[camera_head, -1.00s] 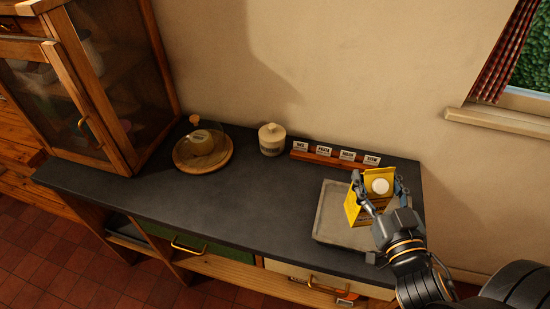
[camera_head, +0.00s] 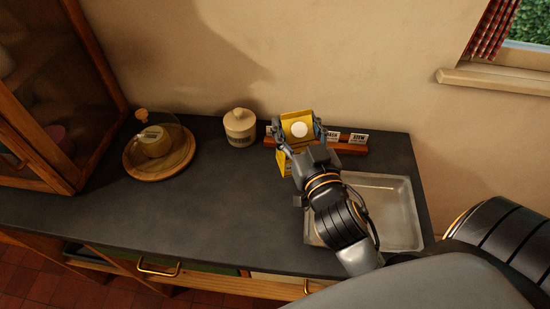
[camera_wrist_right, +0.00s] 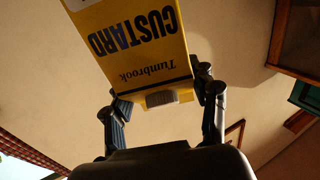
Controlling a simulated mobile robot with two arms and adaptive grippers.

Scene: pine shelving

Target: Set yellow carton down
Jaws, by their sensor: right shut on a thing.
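My right gripper (camera_head: 299,137) is shut on the yellow carton (camera_head: 297,118), with a finger on each side of it. The carton has a white round cap and is over the back of the dark counter, in front of the wooden label rail. I cannot tell from the head view whether its base touches the counter. The right wrist view shows the carton (camera_wrist_right: 135,45) between the two fingers (camera_wrist_right: 165,102), with "CUSTARD" and "Tumbrook" printed on it upside down. My left gripper is not in view.
A grey tray (camera_head: 398,215) lies on the counter at right, partly behind my right arm. A lidded cream jar (camera_head: 240,128) and a round wooden board (camera_head: 180,165) with a glass dome stand to the left. The label rail (camera_head: 350,147) is behind. The counter's middle (camera_head: 220,200) is clear.

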